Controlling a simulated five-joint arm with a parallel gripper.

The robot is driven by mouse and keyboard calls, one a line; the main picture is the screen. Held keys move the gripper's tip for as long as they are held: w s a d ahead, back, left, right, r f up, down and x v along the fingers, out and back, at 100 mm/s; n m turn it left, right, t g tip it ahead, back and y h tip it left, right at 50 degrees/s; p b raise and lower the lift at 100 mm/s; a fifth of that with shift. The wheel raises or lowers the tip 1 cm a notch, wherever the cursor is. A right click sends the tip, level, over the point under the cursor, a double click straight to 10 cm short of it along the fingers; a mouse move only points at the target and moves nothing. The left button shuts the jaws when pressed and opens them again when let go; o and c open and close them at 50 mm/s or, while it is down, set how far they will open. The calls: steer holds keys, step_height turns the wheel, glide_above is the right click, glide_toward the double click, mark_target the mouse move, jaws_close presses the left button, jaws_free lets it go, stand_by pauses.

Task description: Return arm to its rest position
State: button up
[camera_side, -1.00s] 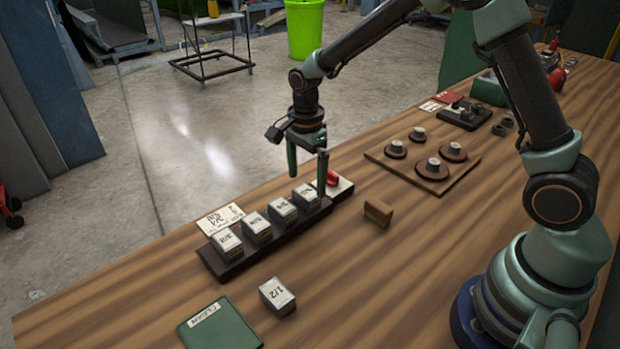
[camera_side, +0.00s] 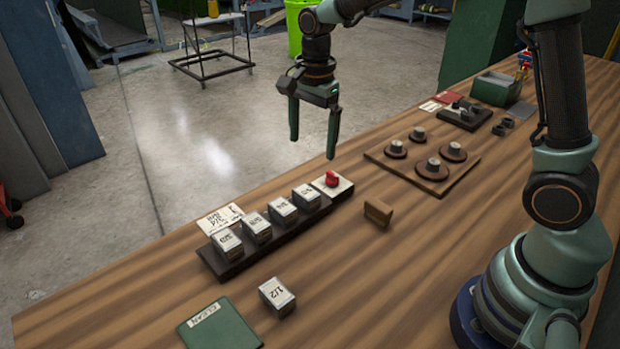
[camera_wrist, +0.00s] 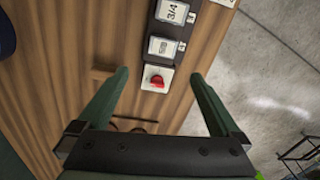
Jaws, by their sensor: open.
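My gripper (camera_side: 312,145) is open and empty, raised above the far edge of the wooden bench. Its two green fingers point down, apart from everything on the bench. In the wrist view the open fingers (camera_wrist: 158,82) show on both sides of a red knob (camera_wrist: 158,81) on a pale plate, which lies well below them. In the side view the red knob (camera_side: 332,179) sits at the right end of a dark rack (camera_side: 233,268) that holds several labelled blocks (camera_side: 257,227).
A block marked 1/2 (camera_side: 277,297) and a green CLEAN pad (camera_side: 219,325) lie at the front. A small wooden block (camera_side: 378,212) stands right of the rack. A board (camera_side: 440,188) with several round knobbed pieces and a green bin (camera_side: 497,88) lie farther back.

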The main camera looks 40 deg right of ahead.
steer(key=s+d+r+n+t, duration=0.2)
steer(key=s+r+n, duration=0.1)
steer(key=s+n, duration=0.4)
steer(key=s+d+r+n+t, duration=0.2)
steer(key=s+r+n+t, duration=0.1)
steer(key=s+n, duration=0.5)
steer(key=shift+r+n, duration=0.7)
steer(key=shift+r, duration=0.1)
steer(key=shift+d, duration=0.1)
